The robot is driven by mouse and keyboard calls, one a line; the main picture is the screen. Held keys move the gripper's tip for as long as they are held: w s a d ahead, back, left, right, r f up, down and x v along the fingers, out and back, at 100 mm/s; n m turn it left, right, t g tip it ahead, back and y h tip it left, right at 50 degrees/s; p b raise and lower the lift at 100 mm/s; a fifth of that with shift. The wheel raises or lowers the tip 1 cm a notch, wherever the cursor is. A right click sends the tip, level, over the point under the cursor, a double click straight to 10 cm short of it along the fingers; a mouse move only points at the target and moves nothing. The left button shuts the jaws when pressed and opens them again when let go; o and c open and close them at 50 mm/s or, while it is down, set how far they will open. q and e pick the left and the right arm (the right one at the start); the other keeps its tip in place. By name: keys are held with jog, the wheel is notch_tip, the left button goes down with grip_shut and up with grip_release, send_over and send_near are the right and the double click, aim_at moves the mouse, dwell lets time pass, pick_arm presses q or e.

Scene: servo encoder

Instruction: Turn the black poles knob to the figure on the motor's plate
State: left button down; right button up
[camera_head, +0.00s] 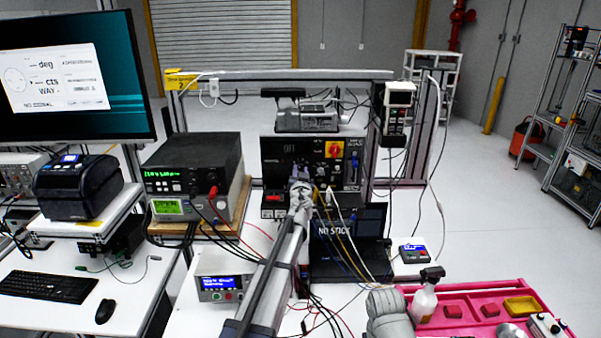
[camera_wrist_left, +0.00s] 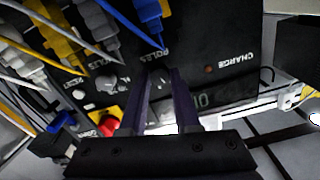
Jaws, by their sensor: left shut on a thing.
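The black control box (camera_head: 275,160) stands mid-bench in the head view. My left gripper (camera_head: 300,186) reaches its front from below. In the left wrist view the box's panel (camera_wrist_left: 225,40) appears upside down. There the left gripper (camera_wrist_left: 161,76) is shut on the black poles knob, just below a label ending in "OLES". The fingers hide most of the knob, and its pointer setting cannot be read. A grey motor-like unit (camera_head: 306,120) sits on top of the box; no plate figure is legible. My right gripper cannot be made out.
Coloured leads (camera_head: 335,215) hang beside the gripper on the right. A red button (camera_wrist_left: 108,125) and a grey knob (camera_wrist_left: 106,84) lie close by on the panel. A laptop (camera_head: 350,220), a power supply (camera_head: 190,170) and a pink tray (camera_head: 480,292) crowd the bench.

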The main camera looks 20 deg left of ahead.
pick_arm(q)
jog(key=m, duration=0.3)
jog(key=shift+m, duration=2.4)
jog(key=c, duration=0.6)
grip_release()
jog(key=v, duration=0.7)
jog(key=shift+s+d, duration=0.15)
jog(key=shift+s, duration=0.25)
